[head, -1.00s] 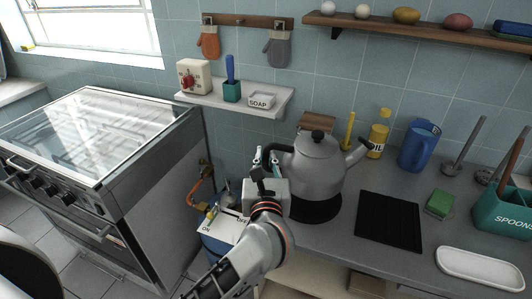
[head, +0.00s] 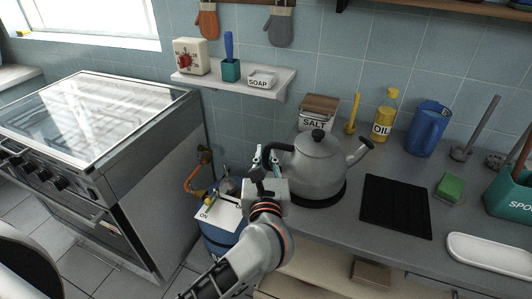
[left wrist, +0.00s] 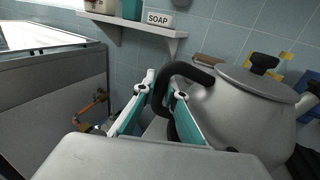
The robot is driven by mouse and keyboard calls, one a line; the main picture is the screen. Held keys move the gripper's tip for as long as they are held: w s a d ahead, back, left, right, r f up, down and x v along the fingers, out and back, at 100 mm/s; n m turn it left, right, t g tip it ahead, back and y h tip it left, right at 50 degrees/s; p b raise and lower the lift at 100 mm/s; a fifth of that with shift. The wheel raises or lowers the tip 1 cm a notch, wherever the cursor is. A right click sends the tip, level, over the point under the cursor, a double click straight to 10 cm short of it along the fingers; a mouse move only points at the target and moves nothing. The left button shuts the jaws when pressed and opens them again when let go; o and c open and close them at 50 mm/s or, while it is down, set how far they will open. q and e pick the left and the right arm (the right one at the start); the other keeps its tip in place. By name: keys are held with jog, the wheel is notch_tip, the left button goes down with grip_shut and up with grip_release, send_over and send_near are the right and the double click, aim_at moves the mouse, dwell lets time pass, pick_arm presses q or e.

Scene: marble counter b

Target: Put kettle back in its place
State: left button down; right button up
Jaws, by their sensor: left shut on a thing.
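The grey kettle (head: 317,172) has a black lid knob and a black side handle. It is upright, over a round black pad (head: 322,204) on the counter; only the pad's front edge shows. The kettle's base looks down on the pad or very close to it. My left gripper (head: 266,165) is at the kettle's left side, shut on the black handle. In the left wrist view the handle (left wrist: 172,78) passes between the fingers, and the kettle body (left wrist: 240,115) is to the right. My right gripper is not in view.
A square black mat (head: 396,206) lies right of the kettle. Behind are a salt box (head: 314,122), an oil bottle (head: 383,122) and a blue jug (head: 427,130). A green sponge (head: 450,187) and white tray (head: 488,253) are further right. The stove (head: 100,150) stands left.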

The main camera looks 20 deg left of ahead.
pick_arm(q)
jog(key=shift+r, duration=0.15)
jog(key=c, duration=2.1)
grip_release()
jog(key=shift+f, duration=0.2)
jog(key=shift+s+d+r, duration=0.1)
jog(key=shift+s+r, duration=0.1)
jog(key=v, duration=1.1)
jog(key=shift+s, duration=0.35)
